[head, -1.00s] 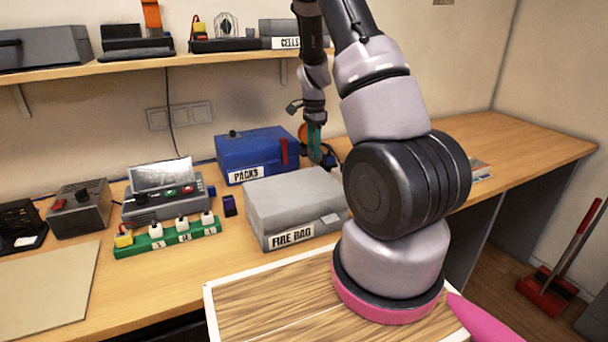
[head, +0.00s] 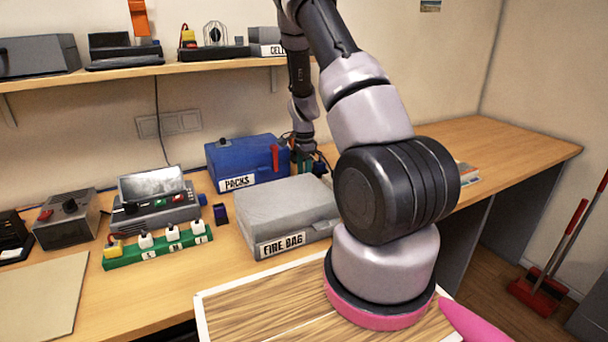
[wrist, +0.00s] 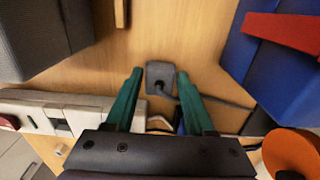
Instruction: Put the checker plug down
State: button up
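The checker plug (wrist: 160,76) appears to be the small dark grey block with a black cable in the wrist view. It sits between the tips of my gripper's green fingers (wrist: 158,74), which close in on both its sides. The cable runs off to the right, behind the right finger. Below the plug is bare wooden bench; whether they touch is not clear. In the head view my gripper (head: 303,162) points down behind the grey fire bag box, right of the blue packs box. The plug cannot be made out there.
The blue packs box (head: 248,160) stands close beside my gripper. The grey fire bag box (head: 287,214) stands in front. A green power strip (head: 157,249) with several plugs lies at left. An orange round thing (wrist: 291,153) shows in the wrist view. The bench's right side is mostly clear.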

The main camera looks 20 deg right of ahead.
jog(key=shift+o, duration=0.5)
notch_tip(320, 180, up, 13)
jog(key=s+a+r+n+t+y, duration=0.1)
jog(key=s+a+r+n+t, duration=0.25)
jog(key=r, duration=0.55)
jog(key=s+a+r+n+y, duration=0.1)
jog(key=s+a+r+n, duration=0.1)
jog(key=s+a+r, duration=0.5)
jog(key=s+a+r+n+t, duration=0.2)
jog(key=s+r+n, duration=0.2)
jog(key=s, duration=0.4)
jog(key=s+a+r+n+t, duration=0.1)
jog(key=s+a+r+n, duration=0.1)
jog(key=s+r+n, duration=0.2)
jog(key=s+r, duration=0.2)
jog(key=s, duration=0.2)
jog(key=shift+s+a+t, duration=0.2)
jog(key=shift+s+t, duration=0.1)
jog(key=shift+t, duration=0.05)
